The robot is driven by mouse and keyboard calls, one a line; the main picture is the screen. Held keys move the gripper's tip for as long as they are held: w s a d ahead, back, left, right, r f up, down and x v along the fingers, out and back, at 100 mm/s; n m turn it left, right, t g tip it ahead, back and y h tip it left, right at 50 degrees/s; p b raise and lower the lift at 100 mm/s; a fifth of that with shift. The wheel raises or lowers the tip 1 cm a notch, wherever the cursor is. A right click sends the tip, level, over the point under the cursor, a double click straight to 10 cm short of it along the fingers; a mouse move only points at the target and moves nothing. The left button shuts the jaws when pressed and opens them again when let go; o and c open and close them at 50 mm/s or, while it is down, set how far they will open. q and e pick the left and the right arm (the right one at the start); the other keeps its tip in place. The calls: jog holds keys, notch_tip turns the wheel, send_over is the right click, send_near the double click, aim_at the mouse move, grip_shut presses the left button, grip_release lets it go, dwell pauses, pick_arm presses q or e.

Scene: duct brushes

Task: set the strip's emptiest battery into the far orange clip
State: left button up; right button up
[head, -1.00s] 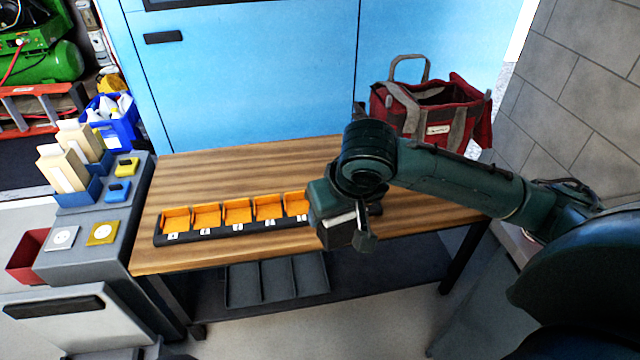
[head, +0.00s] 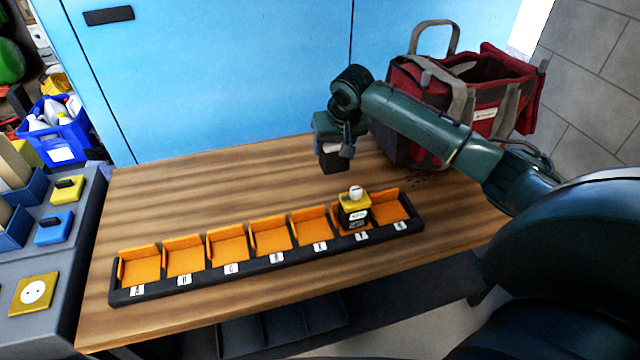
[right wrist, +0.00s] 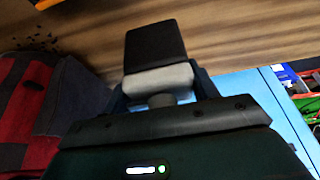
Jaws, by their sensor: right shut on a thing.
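My right gripper (head: 334,146) is shut on a dark block with a pale band at its top, and holds it above the back of the table. The held block (right wrist: 155,45) also shows black in the right wrist view; I cannot tell its charge marks. A black strip (head: 215,288) with a row of orange clips lies along the table's front. A battery (head: 354,206) with a yellow top, black body and white knob stands in its second clip from the right (head: 338,212). The other clips look empty. My left gripper is out of view.
A red and grey tool bag (head: 465,85) stands at the table's back right, beside my right arm. A blue cabinet (head: 230,70) rises behind the table. A grey bench with yellow and blue items (head: 55,228) is at left.

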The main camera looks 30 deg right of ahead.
aim_at(334, 156)
jog(key=f, duration=0.2)
jog(key=f+b, duration=0.1)
jog(key=f, duration=0.1)
jog(key=shift+w+d, duration=0.2)
jog(key=shift+w, duration=0.05)
jog(key=shift+f+b, duration=0.6)
jog(key=shift+f, duration=2.4)
jog(key=shift+f, duration=0.15)
jog(key=o, duration=1.3)
jog(key=shift+s, duration=0.1)
